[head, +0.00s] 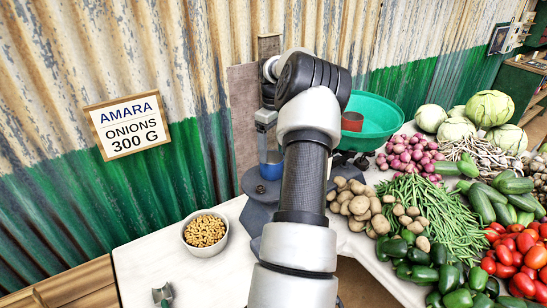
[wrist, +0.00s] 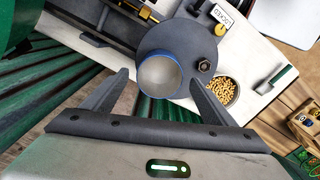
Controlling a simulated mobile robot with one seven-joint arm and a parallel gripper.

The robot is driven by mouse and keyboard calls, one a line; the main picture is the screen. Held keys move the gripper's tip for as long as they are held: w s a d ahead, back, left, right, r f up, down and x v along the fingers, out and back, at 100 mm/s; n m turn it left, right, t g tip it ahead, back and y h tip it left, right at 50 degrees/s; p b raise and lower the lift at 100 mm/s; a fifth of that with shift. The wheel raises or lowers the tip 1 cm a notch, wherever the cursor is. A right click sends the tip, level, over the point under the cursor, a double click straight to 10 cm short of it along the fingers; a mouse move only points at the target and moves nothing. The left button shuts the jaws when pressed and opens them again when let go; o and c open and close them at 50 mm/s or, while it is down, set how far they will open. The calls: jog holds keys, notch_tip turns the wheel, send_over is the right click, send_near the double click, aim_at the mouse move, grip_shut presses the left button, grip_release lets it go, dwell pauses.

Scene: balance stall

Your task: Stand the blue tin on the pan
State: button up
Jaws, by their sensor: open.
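The blue tin (head: 270,166) stands upright on the dark grey round pan (head: 259,189) in the head view. My gripper (wrist: 158,78) is open, with one finger on each side of the tin and gaps showing. In the head view my gripper (head: 265,128) is just above the tin, and my arm hides part of the scale.
A bowl of nuts (head: 205,231) stands left on the white counter. A hex nut (wrist: 204,65) lies on the pan. Potatoes (head: 358,203) and other vegetables crowd the right. A corrugated wall (head: 190,60) stands behind.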

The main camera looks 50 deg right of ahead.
notch_tip(320, 180, up, 7)
dwell(0.4)
